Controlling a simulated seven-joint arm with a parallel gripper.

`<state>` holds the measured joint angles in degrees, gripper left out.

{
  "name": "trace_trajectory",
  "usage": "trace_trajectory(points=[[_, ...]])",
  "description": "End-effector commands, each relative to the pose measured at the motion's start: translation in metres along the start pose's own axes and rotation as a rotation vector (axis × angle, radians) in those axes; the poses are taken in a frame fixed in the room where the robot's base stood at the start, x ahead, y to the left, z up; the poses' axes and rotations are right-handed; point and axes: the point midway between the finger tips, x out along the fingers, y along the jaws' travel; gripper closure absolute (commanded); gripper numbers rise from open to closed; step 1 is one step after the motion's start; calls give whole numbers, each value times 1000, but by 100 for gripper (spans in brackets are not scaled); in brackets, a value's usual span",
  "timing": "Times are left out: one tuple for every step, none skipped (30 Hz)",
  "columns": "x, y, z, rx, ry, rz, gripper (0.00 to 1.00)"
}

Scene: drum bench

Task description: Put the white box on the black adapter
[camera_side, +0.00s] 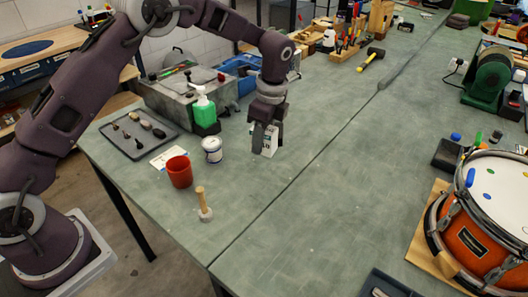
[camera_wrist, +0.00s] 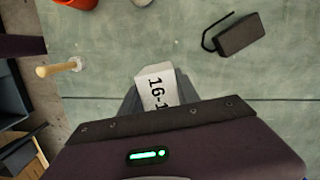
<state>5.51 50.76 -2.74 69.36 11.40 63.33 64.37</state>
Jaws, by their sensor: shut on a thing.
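The white box (camera_side: 269,143) is between the fingers of my gripper (camera_side: 266,136), upright, close to the table; I cannot tell whether its bottom touches. In the wrist view, my gripper (camera_wrist: 155,95) is shut on the white box (camera_wrist: 154,84), whose face shows dark printed characters. The black adapter (camera_wrist: 240,36), a dark block with a looped cable, lies on the table up and right of the box in the wrist view, apart from it. In the side view I cannot make the adapter out; my arm may hide it.
A white can (camera_side: 212,150), a red cup (camera_side: 180,171) and a wooden mallet (camera_side: 204,206) stand left of my gripper. A green bottle (camera_side: 203,109) and a grey tray (camera_side: 138,134) are farther left. A drum (camera_side: 485,225) is at the right. The middle of the table is clear.

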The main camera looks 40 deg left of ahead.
Motion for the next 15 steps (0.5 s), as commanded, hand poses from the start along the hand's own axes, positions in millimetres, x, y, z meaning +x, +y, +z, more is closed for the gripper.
trace_trajectory(points=[[-3,-3,2,-51,0,6,100],[-4,-4,4,-103,-1,14,100],[-4,-8,6,-192,0,28,100],[-4,-11,8,-275,-2,40,100],[-4,-14,10,-367,-1,54,100],[-3,-18,13,-500,-2,75,100],[-3,-22,15,-607,-2,90,100],[-2,-26,17,-710,-1,107,100],[-2,-31,20,-852,-2,128,100],[-2,-35,23,-958,-1,144,100],[-2,-38,25,-1066,-1,160,100],[-3,-44,28,-1210,0,181,100],[-3,-48,30,-1316,-1,197,100],[-4,-51,32,-1422,0,214,100],[-4,-56,34,-1564,0,236,100]])
